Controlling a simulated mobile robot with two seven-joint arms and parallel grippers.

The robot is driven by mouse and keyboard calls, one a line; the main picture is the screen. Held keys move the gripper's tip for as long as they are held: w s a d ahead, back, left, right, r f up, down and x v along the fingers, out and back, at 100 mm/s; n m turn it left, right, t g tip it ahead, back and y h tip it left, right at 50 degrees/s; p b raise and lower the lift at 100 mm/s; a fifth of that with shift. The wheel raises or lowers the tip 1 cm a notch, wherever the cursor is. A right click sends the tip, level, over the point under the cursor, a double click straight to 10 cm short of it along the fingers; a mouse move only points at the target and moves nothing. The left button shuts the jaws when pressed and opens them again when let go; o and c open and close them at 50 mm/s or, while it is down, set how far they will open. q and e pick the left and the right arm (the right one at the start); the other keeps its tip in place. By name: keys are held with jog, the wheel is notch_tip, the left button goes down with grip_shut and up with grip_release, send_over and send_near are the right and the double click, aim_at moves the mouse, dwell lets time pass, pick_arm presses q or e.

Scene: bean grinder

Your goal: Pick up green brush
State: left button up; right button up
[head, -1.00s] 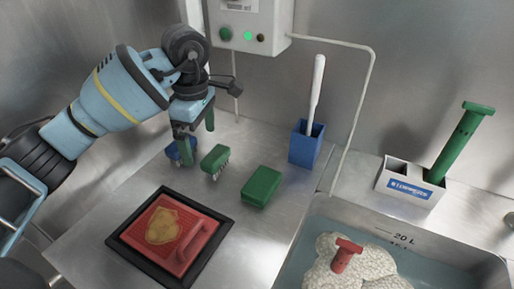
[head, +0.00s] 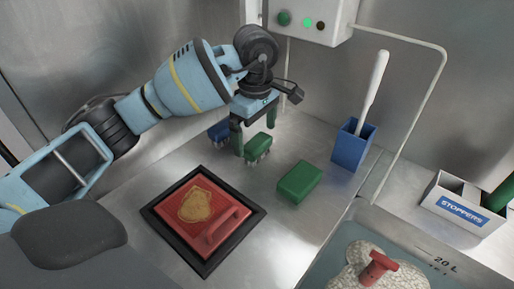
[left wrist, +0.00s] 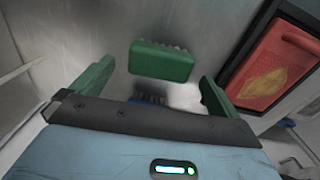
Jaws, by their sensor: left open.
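The green brush (head: 258,146) lies on the metal counter with its bristles showing, between the blue brush and a plain green block. My left gripper (head: 254,130) is open and points down over it, one finger on the near left side and the other behind. In the left wrist view the green brush (left wrist: 161,62) sits ahead, between the two green fingers (left wrist: 157,78), with a gap on each side. I cannot tell whether anything touches. The blue brush (head: 219,131) is just left of the gripper and partly shows in the left wrist view (left wrist: 150,99). My right gripper is not in view.
A green block (head: 299,182) lies to the right. A red press with a handle (head: 208,217) sits in a black frame in front. A blue holder (head: 352,148) with a white-handled tool stands behind right. A sink (head: 345,245) and a stoppers box (head: 462,208) are at right.

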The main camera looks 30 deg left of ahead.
aim_at(256, 141)
pick_arm(q)
jog(key=shift+f, duration=1.9)
jog(key=shift+c, duration=0.4)
jog(key=c, duration=1)
